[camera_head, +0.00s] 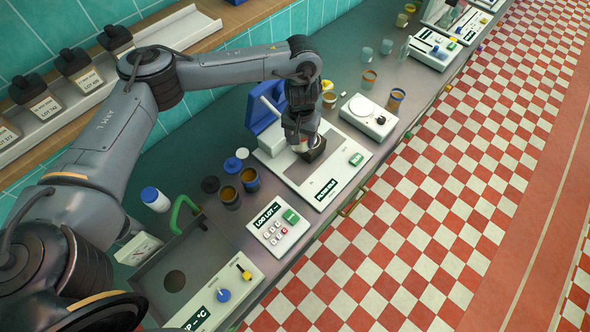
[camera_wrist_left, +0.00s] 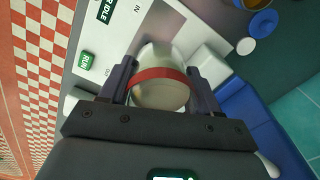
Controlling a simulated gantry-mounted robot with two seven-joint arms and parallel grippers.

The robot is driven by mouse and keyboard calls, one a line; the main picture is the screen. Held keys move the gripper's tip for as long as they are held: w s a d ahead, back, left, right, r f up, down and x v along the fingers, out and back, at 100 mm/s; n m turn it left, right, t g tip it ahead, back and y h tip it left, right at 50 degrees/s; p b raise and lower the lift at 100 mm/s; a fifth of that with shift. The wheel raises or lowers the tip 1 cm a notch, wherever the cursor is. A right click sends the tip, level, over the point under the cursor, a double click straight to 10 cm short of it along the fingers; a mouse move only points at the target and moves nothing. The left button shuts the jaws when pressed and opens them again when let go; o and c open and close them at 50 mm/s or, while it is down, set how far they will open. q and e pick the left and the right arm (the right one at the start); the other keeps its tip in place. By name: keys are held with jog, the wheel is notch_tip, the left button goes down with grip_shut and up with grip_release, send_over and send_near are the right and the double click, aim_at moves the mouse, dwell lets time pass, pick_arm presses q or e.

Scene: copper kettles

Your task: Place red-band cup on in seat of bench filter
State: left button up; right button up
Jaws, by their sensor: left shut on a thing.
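The red-band cup (camera_wrist_left: 158,95), pale with a red stripe around it, sits between the two fingers of my left gripper (camera_wrist_left: 158,82) in the left wrist view. The gripper is shut on it. In the head view my left gripper (camera_head: 302,140) points down over the bench filter (camera_head: 322,188), a white unit with a dark label, green button and blue part behind. The filter's white panel also fills the upper middle of the wrist view (camera_wrist_left: 122,32). The arm and gripper cover the seat area, so I cannot tell whether the cup touches it. My right gripper is not in view.
Two amber-filled cups (camera_head: 229,196) (camera_head: 250,179) stand left of the filter. A white dial unit (camera_head: 368,116) stands to its right. A keypad box (camera_head: 279,228) and a grey basin (camera_head: 190,272) lie nearer. More cups (camera_head: 395,99) stand farther right.

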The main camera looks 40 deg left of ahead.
pick_arm(q)
jog(key=b, duration=0.5)
send_over(299, 172)
notch_tip(299, 172, down, 13)
jog(key=shift+s+r, duration=0.1)
jog(key=shift+f+b, duration=1.3)
jog(key=shift+f, duration=0.8)
jog(key=shift+r, duration=0.1)
jog(key=o, duration=1.2)
jog(key=shift+o, duration=0.2)
